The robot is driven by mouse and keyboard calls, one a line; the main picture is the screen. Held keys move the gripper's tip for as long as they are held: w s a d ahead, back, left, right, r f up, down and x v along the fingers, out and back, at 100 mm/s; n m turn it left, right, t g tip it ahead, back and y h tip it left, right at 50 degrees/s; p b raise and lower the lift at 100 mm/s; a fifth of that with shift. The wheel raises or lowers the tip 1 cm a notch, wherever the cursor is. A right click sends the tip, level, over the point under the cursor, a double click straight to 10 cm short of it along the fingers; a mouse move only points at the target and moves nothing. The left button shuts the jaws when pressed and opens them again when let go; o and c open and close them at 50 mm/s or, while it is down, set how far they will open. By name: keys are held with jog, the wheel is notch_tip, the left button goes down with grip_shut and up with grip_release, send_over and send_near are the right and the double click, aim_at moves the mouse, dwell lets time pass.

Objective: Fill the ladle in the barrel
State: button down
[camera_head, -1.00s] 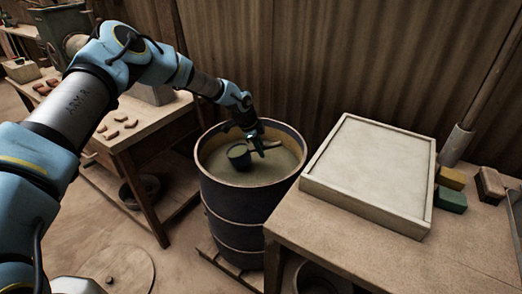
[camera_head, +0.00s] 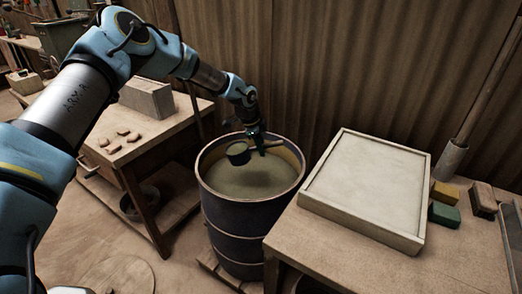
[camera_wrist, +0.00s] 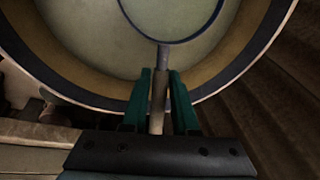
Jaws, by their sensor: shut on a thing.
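My gripper (camera_head: 258,143) is shut on the handle of the ladle (camera_head: 238,153), at the back of the barrel's mouth. The ladle is a dark round cup, roughly level, held above the grey-green mix in the barrel (camera_head: 237,225). In the wrist view, green fingers grip the handle (camera_wrist: 158,95) from both sides. The ladle's rim (camera_wrist: 163,38) is a ring cut off by the top edge. A smooth grey-green surface shows inside it, much like the mix around it. The cup's depth is hidden.
A table with a shallow framed tray (camera_head: 415,247) stands to the right, close to the barrel. Green (camera_head: 444,213) and yellow blocks lie beside the tray. A bench (camera_head: 160,122) with small tiles stands to the left. A corrugated wall is close behind the barrel.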

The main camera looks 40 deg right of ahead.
jog(key=shift+s+d+r+p, duration=0.1)
jog(key=shift+r+p, duration=0.55)
jog(key=shift+r, duration=0.9)
jog(key=shift+s+d+r+p, duration=0.1)
jog(key=shift+r+p, duration=0.5)
jog(key=shift+r, duration=0.95)
